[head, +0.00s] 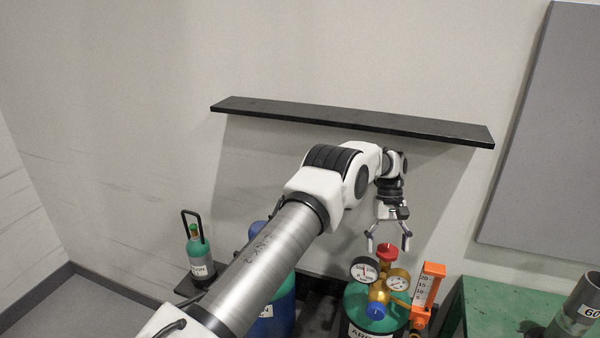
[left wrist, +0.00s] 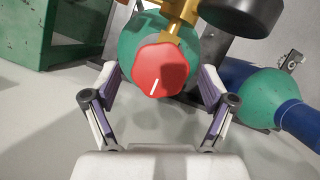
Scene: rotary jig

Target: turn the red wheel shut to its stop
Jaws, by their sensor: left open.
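The red wheel (head: 387,254) sits on top of the brass valve of a green argon cylinder (head: 357,304). In the left wrist view the red wheel (left wrist: 160,70) shows a white line pointing towards the gripper base. My left gripper (head: 388,240) is open, pointing down just above the wheel. In the left wrist view its fingers (left wrist: 158,85) stand on either side of the wheel with gaps, and I see no contact. My right gripper is not in view.
Two gauges (head: 364,270), a blue knob (head: 376,311) and an orange flowmeter (head: 428,288) crowd the valve. A black shelf (head: 300,114) is on the wall behind my arm. A small green cylinder (head: 198,257) stands left; a green bench (head: 500,305) stands right.

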